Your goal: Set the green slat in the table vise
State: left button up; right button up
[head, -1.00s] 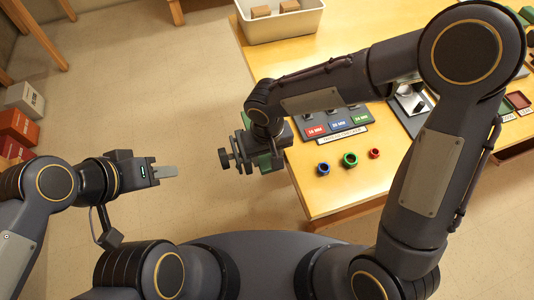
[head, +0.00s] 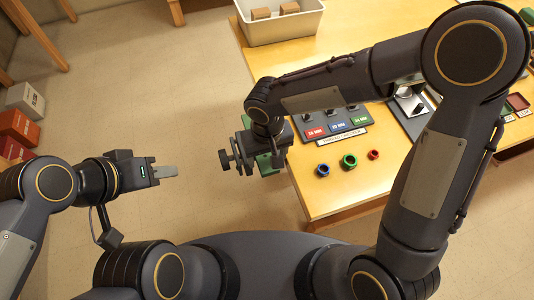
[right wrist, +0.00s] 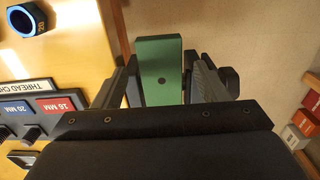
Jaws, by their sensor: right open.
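The green slat (right wrist: 160,68), with a small dark hole, stands between the two fingers of my right gripper (right wrist: 168,88) in the right wrist view. The fingers are open, with a narrow gap beside the slat. The table vise (head: 238,158) is at the table's near left corner in the head view, with its dark screw handle to the left; my right wrist covers much of it. Grey vise parts flank the slat in the wrist view; I cannot tell how deep it sits. My left gripper (head: 166,171) is over bare floor, left of the vise, apparently empty; its finger gap is unclear.
On the table, a blue ring (head: 322,170), a green ring (head: 348,161) and a red ring (head: 374,155) lie right of the vise, before a labelled thread checker (head: 342,139). A white bin (head: 281,27) stands at the back. Boxes (head: 20,125) stand at far left.

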notch_tip(320, 180, up, 11)
jog(key=s+d+r+m+t+y, duration=0.1)
jog(key=s+d+r, duration=0.1)
jog(key=d, duration=0.5)
jog(key=s+d+r+m+t+y, duration=0.1)
jog(key=s+d+r, duration=0.1)
jog(key=d, duration=0.5)
jog(key=s+d+f+m+t+y, duration=0.1)
jog(key=s+d+m+t, duration=0.2)
jog(key=s+d, duration=0.3)
jog(key=shift+s+d+t+y, duration=0.3)
jog(key=shift+s+y, duration=0.1)
jog(key=shift+s, duration=0.5)
